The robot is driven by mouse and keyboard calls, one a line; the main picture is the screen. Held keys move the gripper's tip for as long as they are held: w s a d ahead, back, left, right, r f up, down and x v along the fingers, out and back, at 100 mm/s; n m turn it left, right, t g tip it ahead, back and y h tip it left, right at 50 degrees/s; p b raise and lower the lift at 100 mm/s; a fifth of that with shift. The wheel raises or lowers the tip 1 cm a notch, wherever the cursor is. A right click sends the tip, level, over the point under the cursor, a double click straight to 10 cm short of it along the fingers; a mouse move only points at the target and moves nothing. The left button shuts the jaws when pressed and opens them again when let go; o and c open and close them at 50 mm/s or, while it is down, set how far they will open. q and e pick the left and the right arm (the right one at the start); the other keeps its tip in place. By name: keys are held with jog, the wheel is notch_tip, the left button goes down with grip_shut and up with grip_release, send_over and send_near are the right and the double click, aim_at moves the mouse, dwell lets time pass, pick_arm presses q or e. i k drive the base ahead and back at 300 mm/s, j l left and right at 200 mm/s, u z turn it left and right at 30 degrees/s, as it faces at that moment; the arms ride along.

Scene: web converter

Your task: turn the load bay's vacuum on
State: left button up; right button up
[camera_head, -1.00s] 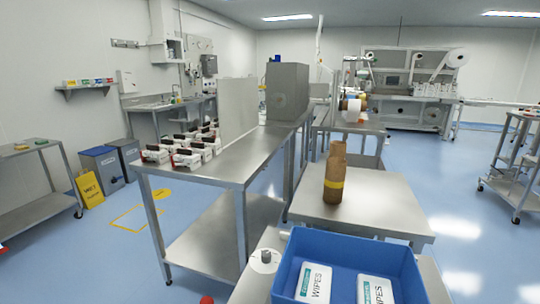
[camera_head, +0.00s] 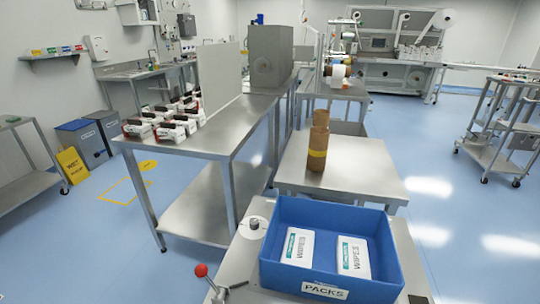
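A lever with a red ball knob (camera_head: 201,270) stands at the bottom of the head view, left of a blue bin. A dark handle (camera_head: 238,285) sticks out to the right of its base. I cannot tell whether either one is the load bay's vacuum control, and no label on them is readable. Just above them, a white disc with a grey hub (camera_head: 254,224) sits on the metal top by the bin's left corner. Neither of my grippers shows in the view.
The blue bin (camera_head: 326,213), labelled PACKS, holds two white WIPES packs. Behind it, a steel table (camera_head: 350,165) carries a brown cylinder (camera_head: 318,142). A long steel bench (camera_head: 225,135) at left holds several white packs. Blue floor (camera_head: 440,205) is open at right.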

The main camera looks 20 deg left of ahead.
aim_at(201, 271)
jog(key=k+u, duration=0.1)
jog(key=u, duration=0.95)
jog(key=k+j+u, duration=0.1)
jog(key=j, duration=0.55)
jog(key=k+j, duration=0.1)
jog(key=j, duration=0.6)
jog(key=j+u, duration=0.15)
jog(key=j, duration=0.5)
jog(key=k, duration=0.05)
